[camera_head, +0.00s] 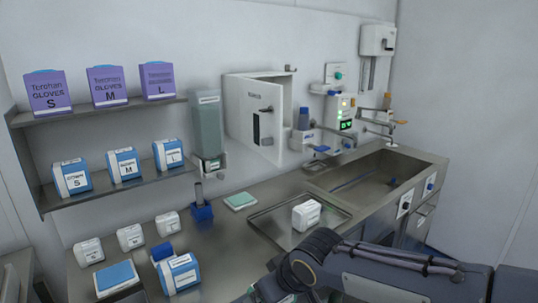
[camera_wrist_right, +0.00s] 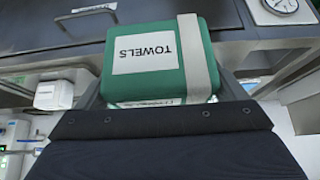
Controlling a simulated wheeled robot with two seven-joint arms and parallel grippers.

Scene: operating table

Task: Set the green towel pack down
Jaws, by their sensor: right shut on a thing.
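The green towel pack (camera_wrist_right: 125,84) has a white label reading TOWELS and a pale band around one side. It fills the middle of the right wrist view, where the label is upside down. My right gripper (camera_wrist_right: 165,82) is shut on the pack, with a finger at each side of it. In the head view my right arm crosses the bottom right, over the front of the counter, and hides most of the gripper and pack. My left gripper is not in view.
A steel tray (camera_head: 265,223) on the counter (camera_head: 228,258) holds a white pack (camera_head: 306,215). A sink (camera_head: 372,184) lies to its right. White packs (camera_head: 131,237) and blue packs (camera_head: 180,274) stand at left. A flat green-and-white pack (camera_head: 240,200) lies behind the tray.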

